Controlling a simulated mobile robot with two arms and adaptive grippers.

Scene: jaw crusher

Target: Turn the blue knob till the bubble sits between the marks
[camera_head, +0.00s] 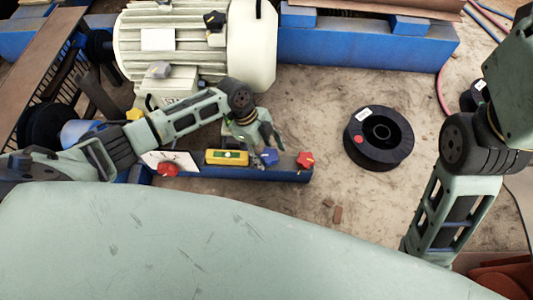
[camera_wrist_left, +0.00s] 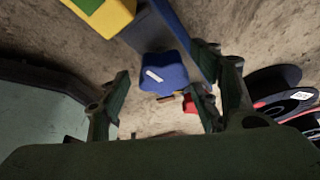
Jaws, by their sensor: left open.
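The blue knob (camera_head: 270,157) sits on the blue beam, just right of a yellow level (camera_head: 213,157) with a green vial. The bubble and its marks are too small to tell. My left gripper (camera_head: 264,143) is open just above the blue knob in the head view. In the left wrist view the blue knob (camera_wrist_left: 170,77), with a white mark on top, shows between the spread fingers of my left gripper (camera_wrist_left: 163,88), with gaps visible at its sides. The yellow level (camera_wrist_left: 115,18) is partly cut off at the top there. My right gripper is not in view.
Red knobs stand at the beam's right end (camera_head: 305,160) and near its left (camera_head: 168,170). A cream motor (camera_head: 185,50) stands behind. A black spool (camera_head: 379,138) lies on the floor at right. The dusty floor between beam and spool is mostly clear.

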